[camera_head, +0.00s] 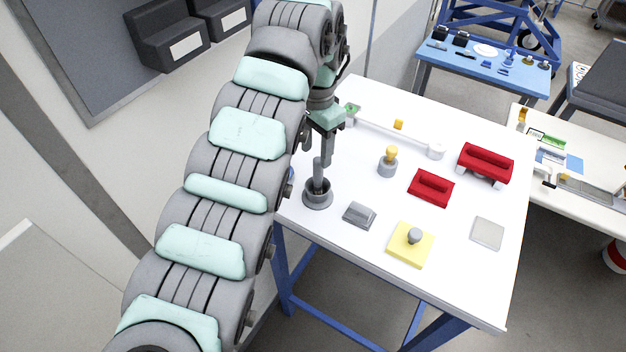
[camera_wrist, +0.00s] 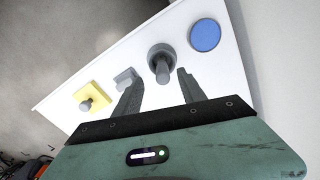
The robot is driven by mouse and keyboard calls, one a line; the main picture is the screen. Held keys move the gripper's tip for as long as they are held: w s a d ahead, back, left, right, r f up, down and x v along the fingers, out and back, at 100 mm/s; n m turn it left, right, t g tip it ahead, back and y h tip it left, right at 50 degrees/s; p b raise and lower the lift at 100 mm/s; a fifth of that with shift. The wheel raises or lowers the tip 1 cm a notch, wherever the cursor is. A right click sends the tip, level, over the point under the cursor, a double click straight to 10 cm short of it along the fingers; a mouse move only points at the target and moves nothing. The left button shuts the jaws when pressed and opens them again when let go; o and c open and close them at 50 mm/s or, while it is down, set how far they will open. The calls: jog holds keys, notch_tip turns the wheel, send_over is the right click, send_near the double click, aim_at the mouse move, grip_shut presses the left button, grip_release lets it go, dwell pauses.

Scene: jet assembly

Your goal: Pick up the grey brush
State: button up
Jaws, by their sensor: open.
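A grey upright handle, which looks like the grey brush (camera_head: 318,179), stands in a round grey holder (camera_head: 317,200) near the table's left edge. In the wrist view the brush (camera_wrist: 161,68) and its ring-shaped holder (camera_wrist: 160,50) show just beyond the fingertips. My gripper (camera_head: 327,163) is above and beside the handle, fingers pointing down. In the wrist view my gripper (camera_wrist: 158,78) is open, with the handle showing between its fingers. I cannot tell how far the fingertips are from it.
Close by are a grey block (camera_head: 359,214), a yellow pad (camera_head: 408,250) with a grey knob, and a blue disc (camera_wrist: 205,35). Farther off stand a yellow-topped grey piece (camera_head: 388,164), red blocks (camera_head: 431,188), a white bar (camera_head: 390,133) and a grey square (camera_head: 488,233).

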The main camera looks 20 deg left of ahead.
aim_at(316, 162)
notch_tip(316, 162, down, 4)
jog(key=shift+f+p, duration=0.1)
jog(key=shift+p, duration=0.4)
jog(key=shift+w+d+f+p, duration=0.1)
jog(key=shift+w+f+p, duration=0.1)
jog(key=shift+f+p, duration=0.4)
jog(key=f, duration=0.1)
jog(key=f+p, duration=0.1)
jog(key=f, duration=0.2)
jog(key=shift+w+f, duration=0.25)
jog(key=shift+w, duration=0.05)
grip_shut()
